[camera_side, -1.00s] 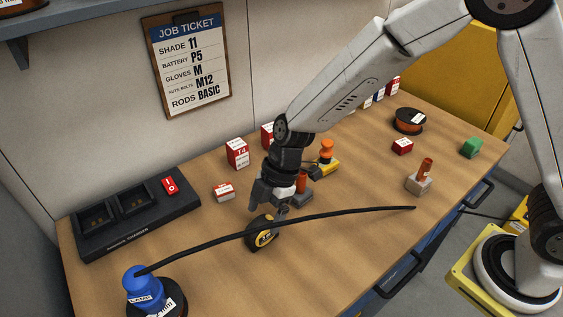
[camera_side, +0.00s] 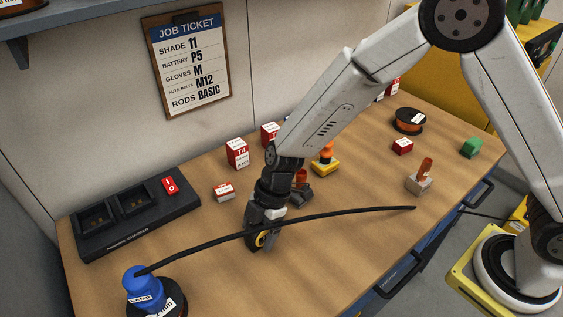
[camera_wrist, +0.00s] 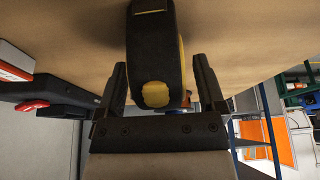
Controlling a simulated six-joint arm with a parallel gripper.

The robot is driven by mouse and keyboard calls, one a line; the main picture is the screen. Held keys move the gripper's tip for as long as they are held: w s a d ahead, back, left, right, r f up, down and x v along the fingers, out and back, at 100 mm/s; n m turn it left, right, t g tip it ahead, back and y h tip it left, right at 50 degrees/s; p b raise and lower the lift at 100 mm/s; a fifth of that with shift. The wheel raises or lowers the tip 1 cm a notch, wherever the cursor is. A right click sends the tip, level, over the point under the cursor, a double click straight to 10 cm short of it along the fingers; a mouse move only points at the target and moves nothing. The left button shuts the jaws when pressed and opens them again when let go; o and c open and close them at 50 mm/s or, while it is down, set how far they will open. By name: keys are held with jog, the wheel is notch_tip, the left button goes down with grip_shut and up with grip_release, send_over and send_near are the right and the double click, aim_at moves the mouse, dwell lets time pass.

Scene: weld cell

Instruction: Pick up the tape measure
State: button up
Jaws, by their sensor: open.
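The black and yellow tape measure (camera_side: 262,239) stands on the wooden bench, partly hidden by my gripper and a black cable in the side view. In the wrist view the tape measure (camera_wrist: 155,55) sits between my two fingers, with its yellow face edge and a yellow spot showing. My gripper (camera_side: 258,236) points down around it. In the wrist view my gripper (camera_wrist: 160,80) is open, with a finger on each side and a visible gap at the left finger. The right finger is closer to the tape measure; whether it touches cannot be told.
A black charger (camera_side: 135,213) stands at the left. Small boxes, including a red and white one (camera_side: 237,153), lie behind. The front right bench top is fairly clear.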

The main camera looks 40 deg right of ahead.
dwell(0.3)
grip_shut()
jog(key=shift+r, duration=0.15)
jog(key=shift+r, duration=0.8)
jog(key=s+d+r, duration=0.6)
jog(key=s+r, duration=0.5)
jog(key=s, duration=0.1)
jog(key=shift+s+d, duration=0.15)
jog(key=shift+s, duration=0.1)
jog(key=shift+r, duration=0.1)
